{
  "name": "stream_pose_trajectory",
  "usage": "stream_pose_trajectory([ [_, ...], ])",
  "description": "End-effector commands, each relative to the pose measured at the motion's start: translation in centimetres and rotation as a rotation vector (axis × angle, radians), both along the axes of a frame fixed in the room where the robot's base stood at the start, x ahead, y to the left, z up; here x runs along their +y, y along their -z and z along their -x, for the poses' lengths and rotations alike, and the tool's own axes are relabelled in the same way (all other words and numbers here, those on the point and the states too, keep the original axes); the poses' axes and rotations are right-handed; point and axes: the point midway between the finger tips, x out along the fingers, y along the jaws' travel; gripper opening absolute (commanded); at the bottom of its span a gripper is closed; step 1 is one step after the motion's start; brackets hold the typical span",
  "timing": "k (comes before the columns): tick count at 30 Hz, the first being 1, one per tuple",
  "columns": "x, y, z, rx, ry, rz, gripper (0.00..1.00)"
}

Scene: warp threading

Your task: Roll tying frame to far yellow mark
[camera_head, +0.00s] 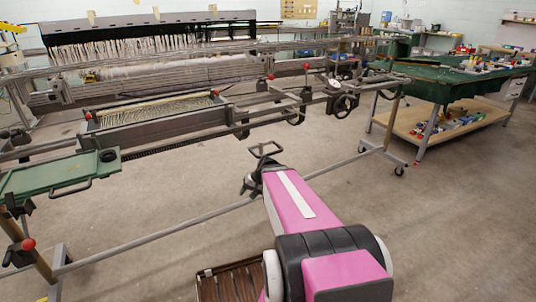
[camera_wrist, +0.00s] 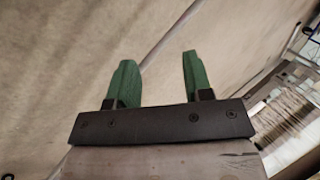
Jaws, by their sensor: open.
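The tying frame (camera_head: 230,212) is a long metal frame on castors that crosses the head view from lower left to right. Its right-hand leg stands on black castors (camera_head: 399,171); red knobs and dark handwheels (camera_head: 345,104) sit along its upper rails. My gripper shows in the wrist view (camera_wrist: 155,58) with two green fingers apart and nothing between them. In the head view my pink arm reaches toward the frame's lower bar, and its dark end is over the floor near that bar. I cannot tell whether it touches the frame.
A loom with dark and white warp threads (camera_head: 150,45) stands behind the frame. A green-topped workbench (camera_head: 450,82) with a lower shelf of supplies stands at the right, close to the frame's right end. Concrete floor (camera_head: 440,230) is clear at the lower right.

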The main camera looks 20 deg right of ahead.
Motion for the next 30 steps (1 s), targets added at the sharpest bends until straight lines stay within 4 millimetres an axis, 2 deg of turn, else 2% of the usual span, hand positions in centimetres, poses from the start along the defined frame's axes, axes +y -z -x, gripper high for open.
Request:
stream_pose_trajectory([
  [1,-1.6,0.2,-2.3,-0.031,0.058,-0.073,0.46],
  [5,-5.5,-0.4,-6.5,-0.125,0.209,-0.263,0.46],
  [9,-11.2,-1.5,-10.5,-0.241,0.382,-0.453,0.46],
  [15,-19.8,-3.1,-14.1,-0.394,0.599,-0.659,0.46],
  [18,-22.7,-3.7,-14.8,-0.444,0.665,-0.719,0.46],
  [21,-24.3,-4.0,-15.0,-0.471,0.702,-0.75,0.46],
  [23,-24.5,-4.0,-15.2,-0.477,0.711,-0.759,0.46],
  [26,-24.3,-3.9,-15.8,-0.479,0.713,-0.762,0.46],
  [30,-23.2,-3.5,-17.6,-0.477,0.71,-0.761,0.46],
])
